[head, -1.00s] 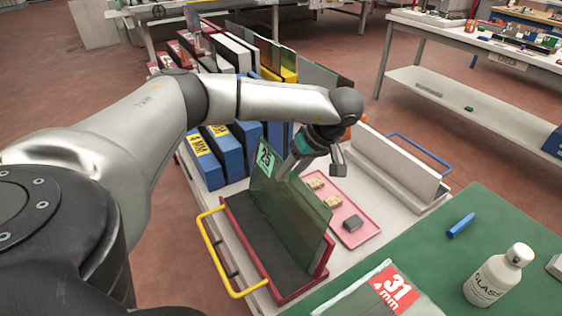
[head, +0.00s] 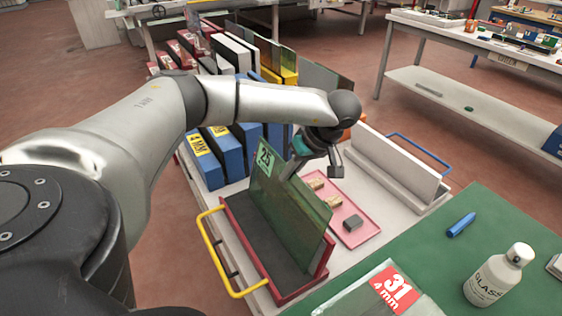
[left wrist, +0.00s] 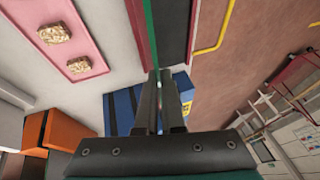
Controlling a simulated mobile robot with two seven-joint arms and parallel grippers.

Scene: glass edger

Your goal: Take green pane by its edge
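The green pane (head: 290,214) stands on edge, leaning a little, in a red-framed rack with a dark base (head: 250,250). It bears a green label marked 25 (head: 265,157). My left gripper (head: 292,172) is at the pane's upper edge, pointing down at it. In the left wrist view the pane (left wrist: 151,30) shows as a thin green strip running to the fingertips (left wrist: 160,72). The fingers are close together with a narrow gap. I cannot tell whether they press on the glass. My right gripper is not in view.
A pink tray (head: 368,232) with small blocks lies right of the pane. A yellow handle (head: 213,262) stands at the rack's left. Blue holders (head: 228,155) are behind, and a white rack (head: 398,165) is right. A bottle (head: 497,275) stands on the green mat (head: 440,240).

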